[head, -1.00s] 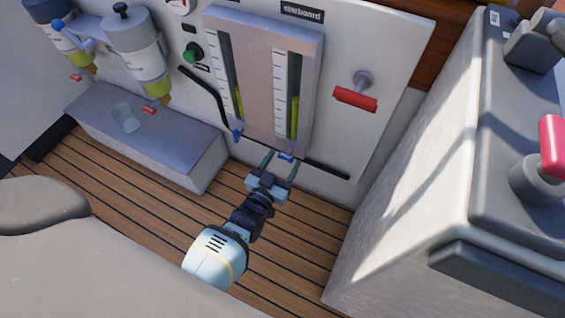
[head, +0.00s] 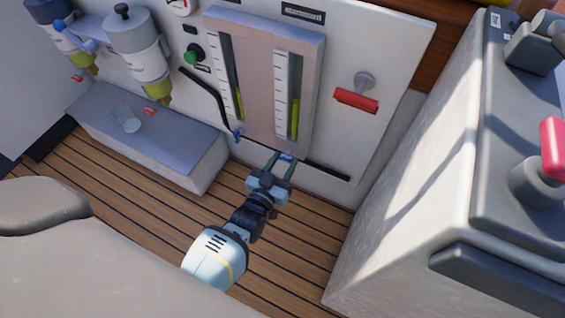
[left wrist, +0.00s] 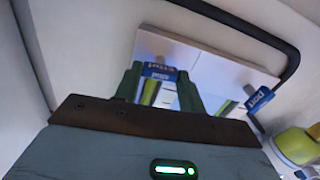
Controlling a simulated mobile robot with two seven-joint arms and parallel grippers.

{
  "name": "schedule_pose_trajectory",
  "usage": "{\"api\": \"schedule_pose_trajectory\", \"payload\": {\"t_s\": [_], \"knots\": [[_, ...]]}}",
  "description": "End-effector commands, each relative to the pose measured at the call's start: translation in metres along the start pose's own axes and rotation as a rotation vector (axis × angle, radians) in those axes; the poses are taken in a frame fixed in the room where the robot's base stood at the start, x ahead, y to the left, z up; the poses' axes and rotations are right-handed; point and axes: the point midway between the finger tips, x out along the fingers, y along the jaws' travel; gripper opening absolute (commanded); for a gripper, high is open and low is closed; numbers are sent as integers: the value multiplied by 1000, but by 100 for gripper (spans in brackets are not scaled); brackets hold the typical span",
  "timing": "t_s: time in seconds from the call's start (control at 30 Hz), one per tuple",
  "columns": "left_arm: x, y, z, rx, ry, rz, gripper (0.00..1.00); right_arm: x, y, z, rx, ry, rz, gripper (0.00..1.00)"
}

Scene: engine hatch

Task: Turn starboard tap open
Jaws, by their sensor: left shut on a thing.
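The starboard tap is a small blue handle (head: 286,157) at the foot of the right-hand sight gauge (head: 294,95), under the "starboard" label (head: 303,12). My left gripper (head: 283,160) is shut on this blue handle, one finger on each side. In the left wrist view the blue handle (left wrist: 160,72) with pale lettering sits between the two green fingers. A second blue tap (head: 236,135) is at the foot of the left-hand gauge, and it also shows in the left wrist view (left wrist: 260,98). My right gripper is not in view.
A black hose (head: 208,92) runs down to the left tap. A red-handled valve (head: 356,99) is on the panel at right. A grey box (head: 190,163) stands at left with a clear cup (head: 126,118) on it. A white console (head: 410,170) stands at right.

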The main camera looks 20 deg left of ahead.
Motion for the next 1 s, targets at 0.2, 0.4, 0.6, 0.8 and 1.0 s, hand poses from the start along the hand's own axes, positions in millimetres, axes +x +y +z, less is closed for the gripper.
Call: {"api": "schedule_pose_trajectory", "payload": {"t_s": [0.2,0.4,0.6,0.8,1.0], "knots": [[0,0,1,-154,-1,2,17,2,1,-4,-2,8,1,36],[0,0,1,-343,-1,1,17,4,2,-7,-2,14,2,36],[-1,-1,2,-534,-2,1,17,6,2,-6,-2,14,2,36],[-1,-1,2,-723,-1,1,17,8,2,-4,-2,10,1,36],[-1,-1,2,-915,-2,0,17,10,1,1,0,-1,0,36]]}}
